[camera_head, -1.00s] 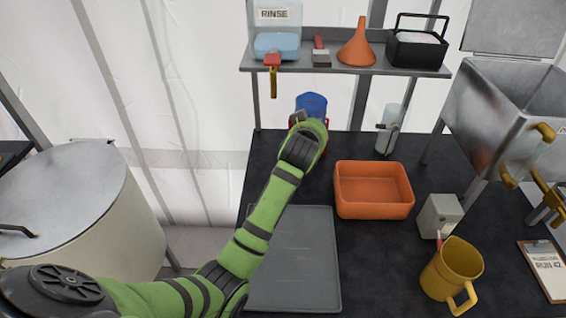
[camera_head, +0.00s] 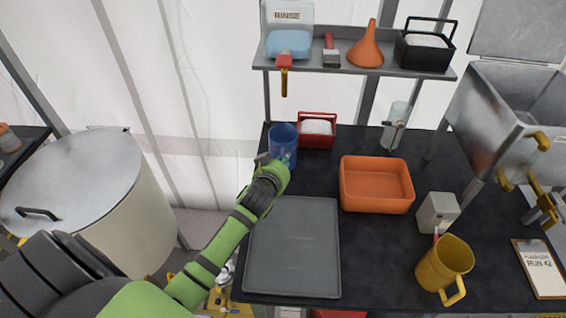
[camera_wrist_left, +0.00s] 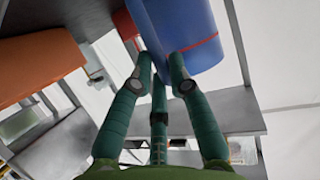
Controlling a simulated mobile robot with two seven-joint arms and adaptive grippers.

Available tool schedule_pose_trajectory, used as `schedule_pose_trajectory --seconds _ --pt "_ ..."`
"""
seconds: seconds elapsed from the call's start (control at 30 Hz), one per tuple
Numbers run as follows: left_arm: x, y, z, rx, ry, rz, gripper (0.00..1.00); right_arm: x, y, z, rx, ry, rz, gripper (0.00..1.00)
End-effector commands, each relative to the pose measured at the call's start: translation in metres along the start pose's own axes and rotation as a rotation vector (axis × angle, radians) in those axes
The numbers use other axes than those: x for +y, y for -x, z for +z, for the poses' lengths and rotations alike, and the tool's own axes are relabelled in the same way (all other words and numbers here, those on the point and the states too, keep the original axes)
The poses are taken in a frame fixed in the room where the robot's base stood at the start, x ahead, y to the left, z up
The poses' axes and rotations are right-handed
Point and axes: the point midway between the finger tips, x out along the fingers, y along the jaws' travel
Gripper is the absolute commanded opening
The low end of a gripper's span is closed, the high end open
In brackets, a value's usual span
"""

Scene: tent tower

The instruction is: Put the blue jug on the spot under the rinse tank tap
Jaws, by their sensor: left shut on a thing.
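The blue jug (camera_head: 283,138) is upright at the back left of the dark table, in line below the rinse tank tap (camera_head: 284,76) in the head view. My left gripper (camera_head: 274,160) is shut on the jug from the near side. The left wrist view shows the fingers (camera_wrist_left: 160,82) against the blue jug (camera_wrist_left: 190,35), which has a thin red line around it. I cannot tell whether the jug's base touches the table. The spot under the tap is not visible. The rinse tank (camera_head: 288,38) stands on the shelf above. My right gripper is not in view.
A red caddy (camera_head: 318,132) stands just right of the jug. An orange tub (camera_head: 376,186), a grey tray (camera_head: 293,245) and a yellow pitcher (camera_head: 444,265) are on the table. The shelf (camera_head: 380,70) overhangs the back. A large pot (camera_head: 90,195) stands left.

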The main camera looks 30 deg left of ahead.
Motion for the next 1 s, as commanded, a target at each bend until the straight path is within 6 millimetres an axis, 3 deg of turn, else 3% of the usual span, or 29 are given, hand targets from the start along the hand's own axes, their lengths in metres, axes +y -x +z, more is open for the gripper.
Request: schedule_pose_trajectory --seconds 0.13,0.47,0.5,0.53,1.0 --pt "0.000 -0.005 0.013 0.001 0.001 0.001 0.00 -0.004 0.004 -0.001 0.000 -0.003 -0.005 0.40" --pt "0.000 -0.007 0.016 0.002 0.000 0.000 0.00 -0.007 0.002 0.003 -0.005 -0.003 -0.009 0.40" --pt "0.000 -0.007 0.016 0.001 0.000 0.000 0.35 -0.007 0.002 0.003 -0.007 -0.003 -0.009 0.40" --pt "0.000 -0.007 0.016 0.001 0.000 0.000 0.42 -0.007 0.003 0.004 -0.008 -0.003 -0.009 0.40" --pt "0.000 0.001 0.015 0.000 0.000 0.001 0.42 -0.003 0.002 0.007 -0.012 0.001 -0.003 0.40"
